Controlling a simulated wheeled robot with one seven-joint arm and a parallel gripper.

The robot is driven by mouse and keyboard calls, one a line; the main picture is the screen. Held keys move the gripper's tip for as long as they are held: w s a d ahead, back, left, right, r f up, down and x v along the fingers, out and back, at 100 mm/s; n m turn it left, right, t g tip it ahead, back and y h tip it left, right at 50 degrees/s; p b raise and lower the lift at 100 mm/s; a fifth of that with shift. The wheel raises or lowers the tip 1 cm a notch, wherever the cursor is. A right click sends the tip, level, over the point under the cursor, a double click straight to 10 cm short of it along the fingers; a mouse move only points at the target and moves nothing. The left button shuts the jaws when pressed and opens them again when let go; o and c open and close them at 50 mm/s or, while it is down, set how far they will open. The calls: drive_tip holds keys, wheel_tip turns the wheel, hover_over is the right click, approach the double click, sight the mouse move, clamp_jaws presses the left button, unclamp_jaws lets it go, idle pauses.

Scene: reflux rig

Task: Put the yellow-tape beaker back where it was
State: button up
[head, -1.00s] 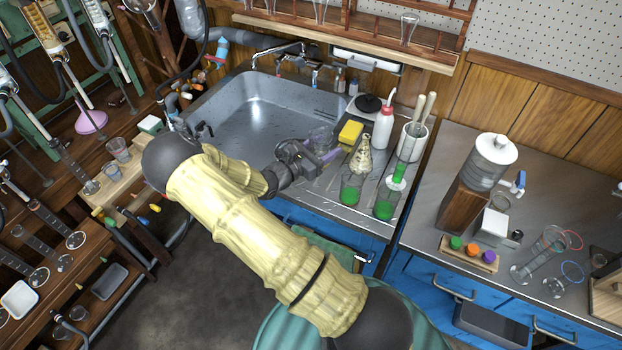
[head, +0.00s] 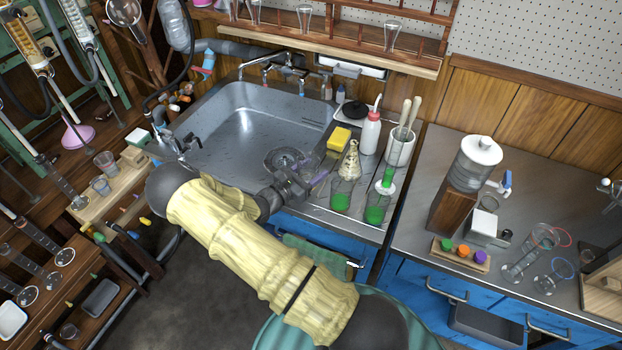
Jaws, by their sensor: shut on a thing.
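My gripper (head: 308,181) is at the front edge of the sink, left of the green-liquid beakers. It is shut on a clear glass vessel (head: 284,159), which looks like a beaker and shows over the sink's front right part. The grip itself is partly hidden by the wrist, and I cannot make out yellow tape on the glass. Two beakers with green liquid, the left one (head: 341,196) and the right one (head: 376,207), stand on the drainboard. Two clear beakers, one (head: 100,185) in front and one (head: 106,161) behind, stand on the wooden ledge at left.
The steel sink (head: 225,130) is open behind my gripper. A water dispenser (head: 474,163) stands on the right counter.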

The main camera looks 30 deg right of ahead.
sight(311, 178)
drive_tip(key=shift+f, duration=0.1)
drive_tip(key=shift+f, duration=1.75)
drive_tip(key=shift+f, duration=0.15)
drive_tip(key=o, duration=1.1)
drive_tip(key=shift+o, duration=0.2)
